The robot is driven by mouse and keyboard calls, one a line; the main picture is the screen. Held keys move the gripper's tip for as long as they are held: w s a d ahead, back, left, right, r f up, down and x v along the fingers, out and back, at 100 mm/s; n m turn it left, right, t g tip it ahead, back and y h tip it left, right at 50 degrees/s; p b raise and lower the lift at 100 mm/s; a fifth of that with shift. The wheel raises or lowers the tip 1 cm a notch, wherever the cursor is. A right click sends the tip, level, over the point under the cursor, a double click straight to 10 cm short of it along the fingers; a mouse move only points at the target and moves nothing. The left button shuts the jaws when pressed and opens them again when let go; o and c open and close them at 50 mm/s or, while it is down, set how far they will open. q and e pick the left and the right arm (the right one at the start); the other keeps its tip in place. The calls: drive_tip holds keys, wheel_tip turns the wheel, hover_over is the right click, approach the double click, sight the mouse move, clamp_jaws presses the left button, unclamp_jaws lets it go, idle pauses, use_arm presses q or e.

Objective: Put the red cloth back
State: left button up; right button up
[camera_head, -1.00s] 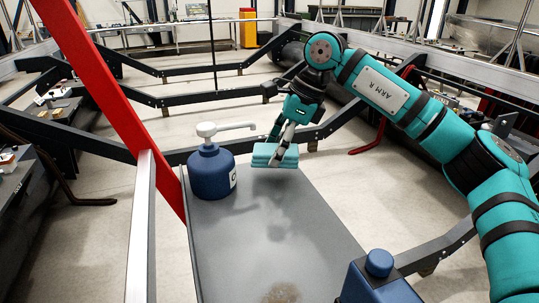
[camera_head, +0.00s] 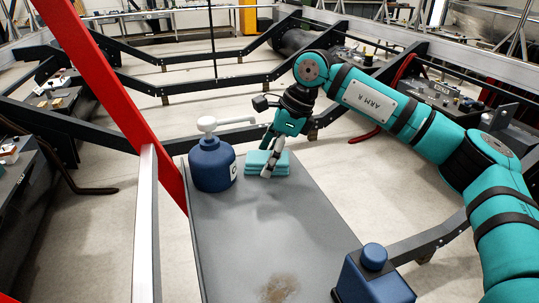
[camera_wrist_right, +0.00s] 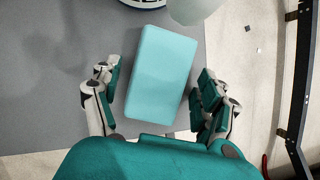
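No red cloth is seen. A folded teal cloth (camera_head: 256,166) lies on the far end of the grey bench top (camera_head: 290,222), right of a blue pump bottle. My right gripper (camera_head: 270,158) is at the cloth, pointing down. In the right wrist view the cloth (camera_wrist_right: 160,72) lies between the spread fingers of the right gripper (camera_wrist_right: 156,80), with gaps on both sides. The right gripper is open. My left gripper is not in view.
The blue bottle (camera_head: 212,166) with a white pump head stands close left of the cloth. A blue container (camera_head: 373,282) stands at the near right. A brown stain (camera_head: 281,288) marks the near bench top. The middle is clear. A red beam (camera_head: 105,95) slants at left.

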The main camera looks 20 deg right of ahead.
drive_tip(key=shift+r, duration=0.3)
drive_tip(key=shift+d+r, duration=0.15)
drive_tip(key=shift+r, duration=0.1)
drive_tip(key=b+v, duration=0.2)
drive_tip(key=v, duration=0.9)
drive_tip(key=shift+s+d, duration=0.1)
